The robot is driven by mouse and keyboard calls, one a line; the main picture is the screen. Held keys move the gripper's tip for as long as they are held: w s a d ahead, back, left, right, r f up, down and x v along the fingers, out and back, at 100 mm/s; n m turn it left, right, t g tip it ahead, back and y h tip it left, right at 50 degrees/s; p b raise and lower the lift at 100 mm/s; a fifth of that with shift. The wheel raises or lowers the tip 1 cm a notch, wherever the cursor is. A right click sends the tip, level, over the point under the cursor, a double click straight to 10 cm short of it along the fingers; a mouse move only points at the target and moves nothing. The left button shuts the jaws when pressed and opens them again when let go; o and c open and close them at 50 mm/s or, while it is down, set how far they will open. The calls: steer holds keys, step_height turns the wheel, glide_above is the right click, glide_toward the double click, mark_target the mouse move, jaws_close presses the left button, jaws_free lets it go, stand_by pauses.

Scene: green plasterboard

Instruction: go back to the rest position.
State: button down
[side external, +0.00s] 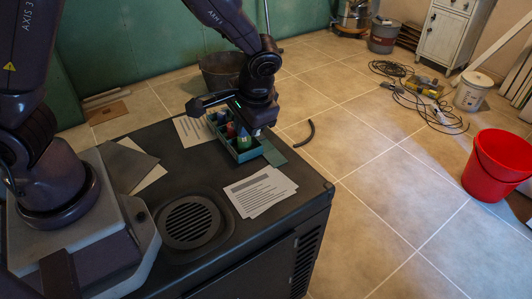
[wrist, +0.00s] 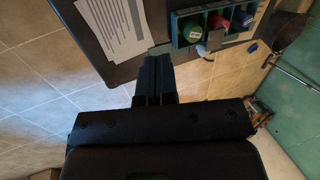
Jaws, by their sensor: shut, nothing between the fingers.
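My gripper (side external: 257,131) hangs over the right edge of the dark cabinet top, beside and above a teal tray in the side external view. In the wrist view its fingers (wrist: 155,62) are together with nothing between them. The teal tray (side external: 243,155) holds small bottles in its compartments: green (side external: 243,140), red (side external: 230,130) and a bluish one (side external: 220,118). The tray (wrist: 177,40) also shows at the top of the wrist view, apart from the fingers. My gripper and wrist hide part of the tray's right side in the side external view.
Printed sheets (side external: 258,192) lie on the cabinet top (side external: 170,135), near a round vent grille (side external: 190,220). A dark tub (side external: 222,70) stands on the floor behind. A red bucket (side external: 497,165) and cables (side external: 432,105) are on the floor at right. Open floor lies between.

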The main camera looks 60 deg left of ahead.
steer(key=s+a+r+t+h, duration=0.1)
steer(key=s+r+t, duration=0.2)
steer(key=s+r, duration=0.4)
steer(key=s+a+r+t+h, duration=0.1)
steer(key=s+r+t+h, duration=0.1)
steer(key=s+r, duration=0.5)
steer(key=shift+r+t+h, duration=0.3)
steer(key=shift+r+t, duration=0.2)
steer(key=shift+r, duration=2.15)
steer(key=shift+s+a, duration=0.1)
